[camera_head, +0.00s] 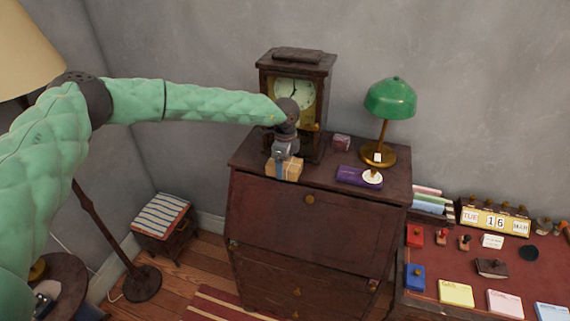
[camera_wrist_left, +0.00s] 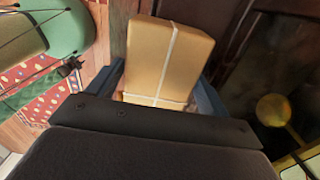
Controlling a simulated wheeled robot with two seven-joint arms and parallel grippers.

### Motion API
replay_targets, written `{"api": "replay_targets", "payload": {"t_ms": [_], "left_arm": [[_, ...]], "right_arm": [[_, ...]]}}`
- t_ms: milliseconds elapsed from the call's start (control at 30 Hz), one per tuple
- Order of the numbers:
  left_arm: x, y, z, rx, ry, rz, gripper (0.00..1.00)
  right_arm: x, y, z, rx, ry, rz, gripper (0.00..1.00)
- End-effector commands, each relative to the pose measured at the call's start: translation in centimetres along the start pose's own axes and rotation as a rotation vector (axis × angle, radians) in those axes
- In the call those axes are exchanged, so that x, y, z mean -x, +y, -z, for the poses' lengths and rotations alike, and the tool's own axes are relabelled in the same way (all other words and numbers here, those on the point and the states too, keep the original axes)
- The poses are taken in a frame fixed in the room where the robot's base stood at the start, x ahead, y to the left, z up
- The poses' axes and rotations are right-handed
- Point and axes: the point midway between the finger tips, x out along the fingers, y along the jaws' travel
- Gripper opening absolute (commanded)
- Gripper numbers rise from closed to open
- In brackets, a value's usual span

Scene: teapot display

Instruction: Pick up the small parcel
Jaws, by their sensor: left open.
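The small parcel (camera_head: 288,170) is a tan box tied with pale string. It sits on top of the dark wooden bureau (camera_head: 310,199), at its front edge, before the clock. My left gripper (camera_head: 282,166) is at the parcel, with its blue fingers open. In the left wrist view the parcel (camera_wrist_left: 166,58) lies between the two fingers (camera_wrist_left: 160,90), one on each side. Whether the fingers touch it cannot be told. My right gripper is not in view.
A wooden clock (camera_head: 295,90) stands just behind my left gripper. A green lamp (camera_head: 390,98), a purple box (camera_head: 352,176) and a small dark red box (camera_head: 341,142) are to the right on the bureau. A desk (camera_head: 470,270) with several small items is further right.

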Motion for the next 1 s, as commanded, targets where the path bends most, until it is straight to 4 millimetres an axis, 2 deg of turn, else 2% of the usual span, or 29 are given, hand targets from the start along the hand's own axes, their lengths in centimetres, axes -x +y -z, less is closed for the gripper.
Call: {"api": "replay_targets", "payload": {"t_ms": [300,500,933,1000], "left_arm": [[-0.3,0.0,0.0,0.0,0.0,0.001,0.79],[-0.3,0.0,0.0,-0.001,0.0,0.001,0.4],[-0.1,0.1,0.0,-0.001,0.001,0.002,0.39],[0.0,0.2,0.1,-0.001,0.002,0.003,0.39]], "right_arm": [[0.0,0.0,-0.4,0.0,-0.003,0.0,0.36],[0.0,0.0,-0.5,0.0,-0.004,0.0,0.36],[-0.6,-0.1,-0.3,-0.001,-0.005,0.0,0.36],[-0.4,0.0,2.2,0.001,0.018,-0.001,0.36]]}}
